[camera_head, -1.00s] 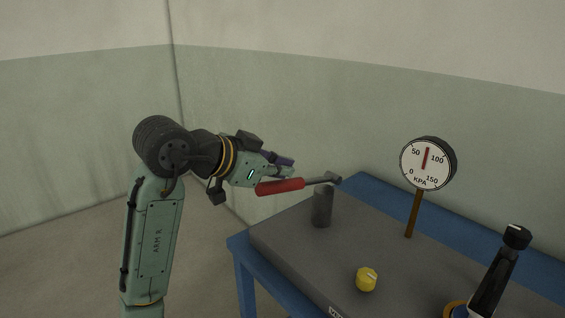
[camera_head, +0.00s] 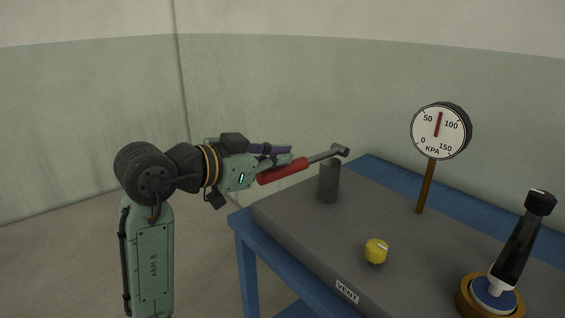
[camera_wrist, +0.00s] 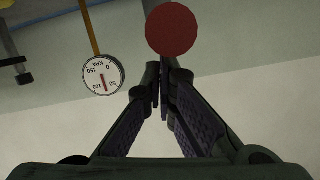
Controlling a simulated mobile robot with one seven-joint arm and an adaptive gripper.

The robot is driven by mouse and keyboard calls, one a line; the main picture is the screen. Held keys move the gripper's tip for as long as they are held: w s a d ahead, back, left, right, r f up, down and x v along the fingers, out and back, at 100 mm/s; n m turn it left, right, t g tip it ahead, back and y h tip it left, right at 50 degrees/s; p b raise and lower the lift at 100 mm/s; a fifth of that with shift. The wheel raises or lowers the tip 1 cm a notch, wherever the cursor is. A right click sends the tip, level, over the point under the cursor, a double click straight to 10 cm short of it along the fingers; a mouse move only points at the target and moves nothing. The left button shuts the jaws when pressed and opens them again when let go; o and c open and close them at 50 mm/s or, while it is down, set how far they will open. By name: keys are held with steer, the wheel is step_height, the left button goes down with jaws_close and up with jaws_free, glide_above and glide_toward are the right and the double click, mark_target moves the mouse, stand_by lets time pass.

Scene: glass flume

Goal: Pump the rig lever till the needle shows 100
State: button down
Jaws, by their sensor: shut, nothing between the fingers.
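The lever has a red grip (camera_head: 283,171) on a grey rod that rises rightward to a pivot on a dark post (camera_head: 329,181). Its grip end is lower than the pivot. My gripper (camera_head: 289,158) is shut and empty, right at the grip in the head view; whether it touches is unclear. In the wrist view the grip (camera_wrist: 172,29) shows end-on as a red disc just beyond my closed fingertips (camera_wrist: 160,88). The round KPA gauge (camera_head: 440,131) has its red needle about midway between 50 and 100. It also shows upside down in the wrist view (camera_wrist: 103,74).
The grey rig top (camera_head: 310,235) sits on a blue table (camera_head: 245,255). It carries a yellow knob (camera_head: 376,251) near a VENT label (camera_head: 347,291), and a black-handled stick (camera_head: 520,236) at right. Pale walls stand behind; open floor lies at left.

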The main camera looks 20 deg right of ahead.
mark_target(269, 180)
steer(key=shift+t+h, duration=0.4)
steer(key=shift+h, duration=0.4)
steer(key=f+b, duration=0.3)
steer(key=f, duration=0.1)
steer(key=shift+a, duration=0.2)
steer(key=shift+s+f+b, duration=0.1)
steer(key=shift+f+b, duration=0.65)
steer(key=shift+b, duration=0.05)
steer(key=shift+f, duration=0.1)
